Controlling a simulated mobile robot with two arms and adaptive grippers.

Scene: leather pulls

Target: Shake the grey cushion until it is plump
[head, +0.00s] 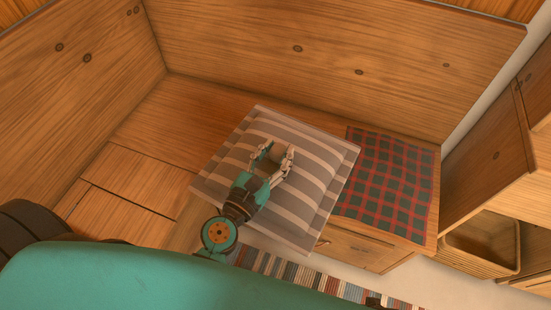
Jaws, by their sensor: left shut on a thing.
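The grey cushion (318,165) has light and dark stripes and a flat border. It lies across the middle of the head view, turned at an angle. My left gripper (277,153) reaches over it from the lower left and is shut on the cushion, with its fingers on the upper middle of the striped face. The gripper hides part of the cushion's left side. I cannot tell whether the cushion rests on the wooden bench (165,120) or hangs a little above it. My right gripper is not in view.
A red and green checked cloth (385,185) lies on the bench right of the cushion. A drawer (352,249) is below it. High wooden panels (300,60) close the back and left. An open wooden bin (482,245) is at right. A striped rug (300,273) lies on the floor.

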